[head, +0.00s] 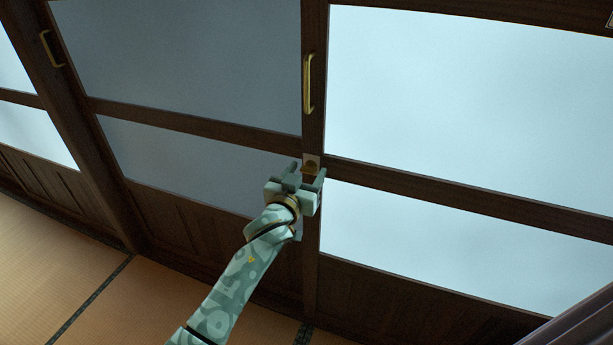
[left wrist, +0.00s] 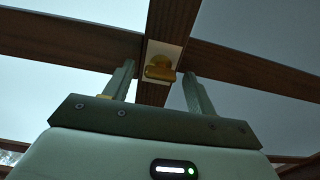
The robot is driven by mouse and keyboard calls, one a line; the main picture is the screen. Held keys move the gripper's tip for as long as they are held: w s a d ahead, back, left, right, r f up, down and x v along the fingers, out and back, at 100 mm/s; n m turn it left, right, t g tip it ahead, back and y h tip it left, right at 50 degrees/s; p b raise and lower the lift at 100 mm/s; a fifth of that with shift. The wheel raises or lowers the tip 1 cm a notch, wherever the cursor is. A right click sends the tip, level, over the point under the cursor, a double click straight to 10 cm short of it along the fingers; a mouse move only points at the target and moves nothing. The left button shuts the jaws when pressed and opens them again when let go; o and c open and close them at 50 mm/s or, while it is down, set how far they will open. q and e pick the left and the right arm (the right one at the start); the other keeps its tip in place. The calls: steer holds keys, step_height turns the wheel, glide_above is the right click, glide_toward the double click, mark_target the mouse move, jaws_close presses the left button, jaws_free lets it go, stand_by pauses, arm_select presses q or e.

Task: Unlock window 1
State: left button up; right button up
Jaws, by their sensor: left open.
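The window (head: 312,130) is a dark wooden frame with pale panes. Its lock is a small brass knob (head: 311,167) on a light plate, set where the upright stile meets the cross rail. The lock also shows in the left wrist view (left wrist: 160,70), with its brass piece lying roughly level. My left gripper (head: 306,177) is open in front of the lock. In the left wrist view its two fingers (left wrist: 158,85) stand on either side of the brass piece, with gaps on both sides. Whether the fingertips reach the knob's depth is unclear. My right gripper is not in view.
A brass pull handle (head: 308,84) is on the stile above the lock. Another handle (head: 51,49) is on the frame at the far left. Wooden lower panels (head: 200,222) run beneath the panes. Tatami floor (head: 60,275) is clear at the lower left.

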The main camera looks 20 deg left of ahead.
arm_select(q)
steer(key=c, duration=1)
steer(key=shift+r, duration=0.1)
